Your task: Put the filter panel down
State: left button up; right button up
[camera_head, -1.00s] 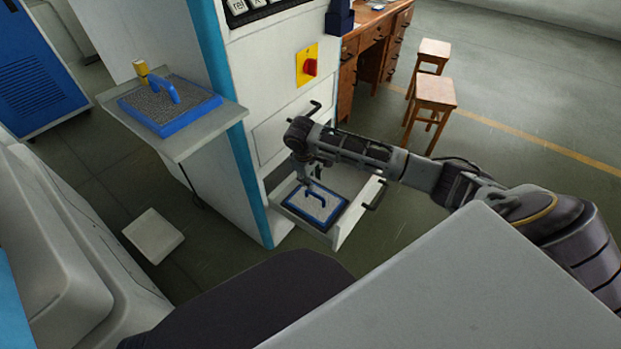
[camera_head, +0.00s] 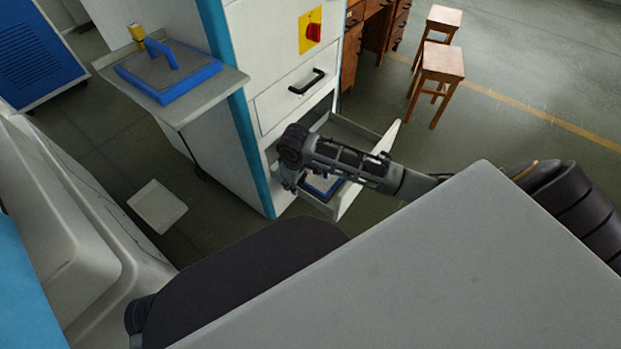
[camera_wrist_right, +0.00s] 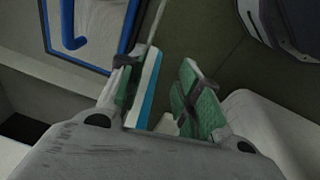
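A filter panel with a grey face, blue frame and blue handle lies in the open lower drawer (camera_head: 349,201). In the head view this panel (camera_head: 322,186) is partly hidden by my right arm. In the right wrist view the panel (camera_wrist_right: 101,28) and its handle show at the upper left, outside the fingers. My right gripper (camera_head: 290,186) is low at the drawer's left side, beside the panel. In the wrist view the right gripper (camera_wrist_right: 160,92) is open, its green-padded fingers apart with no panel between them. My left gripper is out of view.
A similar blue panel (camera_head: 167,72) lies on a side shelf (camera_head: 205,97) with a yellow item behind it. A closed drawer with a black handle (camera_head: 307,82) is above the open one. Wooden stools (camera_head: 441,66) stand right; a pale slab (camera_head: 157,206) lies on the floor.

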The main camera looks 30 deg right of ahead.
jog(key=s+a+f+y, duration=0.2)
jog(key=s+a+f, duration=0.1)
jog(key=s+a, duration=0.5)
jog(key=s+d+f+m+t, duration=0.1)
jog(key=s+d+m, duration=0.2)
jog(key=s, duration=0.6)
jog(key=shift+s+d+f, duration=0.15)
jog(key=shift+s+d, duration=0.15)
jog(key=shift+s, duration=0.05)
